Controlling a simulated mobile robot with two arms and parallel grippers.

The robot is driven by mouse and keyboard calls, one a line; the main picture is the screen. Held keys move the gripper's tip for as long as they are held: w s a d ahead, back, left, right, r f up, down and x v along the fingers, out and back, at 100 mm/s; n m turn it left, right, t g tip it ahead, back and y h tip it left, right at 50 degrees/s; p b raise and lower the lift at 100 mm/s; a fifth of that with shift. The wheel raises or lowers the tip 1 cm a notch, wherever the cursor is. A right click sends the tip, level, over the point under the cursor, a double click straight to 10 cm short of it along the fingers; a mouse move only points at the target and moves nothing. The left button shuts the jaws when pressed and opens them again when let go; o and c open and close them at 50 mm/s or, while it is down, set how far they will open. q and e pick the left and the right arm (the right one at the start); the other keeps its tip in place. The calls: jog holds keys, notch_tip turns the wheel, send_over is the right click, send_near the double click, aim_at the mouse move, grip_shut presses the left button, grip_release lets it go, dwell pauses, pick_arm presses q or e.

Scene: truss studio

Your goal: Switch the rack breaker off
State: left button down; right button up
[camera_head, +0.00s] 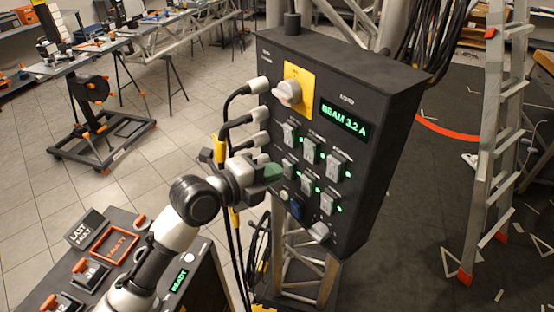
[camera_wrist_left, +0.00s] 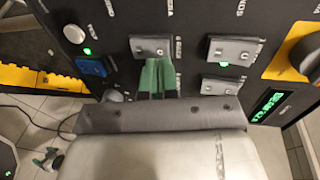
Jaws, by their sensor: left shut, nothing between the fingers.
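The black rack panel (camera_head: 345,205) carries several grey breakers with green lights. Their small labels are too blurred for me to tell which is the rack breaker. My left gripper (camera_head: 272,172) is at the panel's left side, beside a lower-row breaker (camera_head: 289,167). In the left wrist view my green fingertips (camera_wrist_left: 157,68) are together and empty, at the edge of a grey breaker (camera_wrist_left: 152,47). I cannot tell if they touch it. The fingers hide part of that breaker's edge. My right gripper is not in view.
A yellow plate with a grey knob (camera_head: 288,92) and a lit display reading "BEAM 3.2 A" (camera_head: 343,119) are above. A blue switch (camera_head: 296,208) is below. Black cables (camera_head: 236,123) plug into the panel's left side. A ladder (camera_head: 494,140) stands at right.

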pick_arm(q)
jog(key=shift+x, duration=0.8)
jog(key=shift+r, duration=0.2)
jog(key=shift+r, duration=0.1)
jog(key=shift+w+d+r+p, duration=0.15)
jog(key=shift+r+p, duration=0.1)
jog(key=shift+p, duration=0.35)
jog(key=shift+d+f, duration=0.1)
jog(key=shift+f, duration=0.15)
